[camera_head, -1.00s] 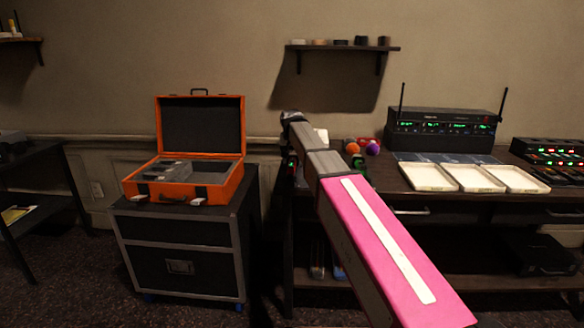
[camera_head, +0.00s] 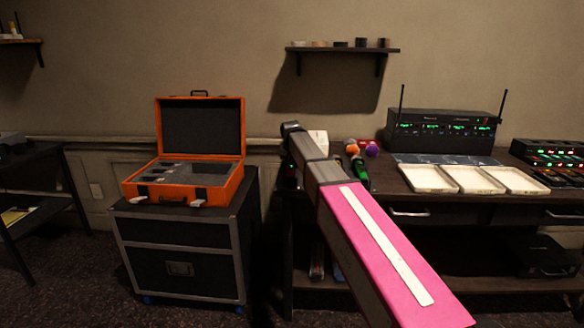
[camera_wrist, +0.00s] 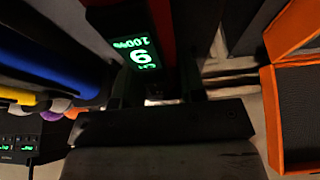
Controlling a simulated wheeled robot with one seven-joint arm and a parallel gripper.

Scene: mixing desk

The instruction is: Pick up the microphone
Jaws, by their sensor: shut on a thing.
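In the wrist view my gripper (camera_wrist: 156,92) is shut on a dark microphone (camera_wrist: 122,52) with a lit green display reading 9 and 100%. A red part of something shows beside the display. The microphone's far end is out of view. In the head view my pink and grey arm hides the gripper and the held microphone. Other microphones lie close by on the desk: orange (camera_head: 353,149) and purple (camera_head: 372,150) heads show there. A blue microphone handle (camera_wrist: 45,62) shows at the left of the wrist view.
An open orange case (camera_head: 238,186) with dark slotted foam stands on a black cabinet (camera_head: 180,240) at left. Three white trays (camera_head: 430,188) and a receiver with antennas (camera_head: 440,124) stand on the desk at right. A small shelf (camera_head: 345,48) hangs above.

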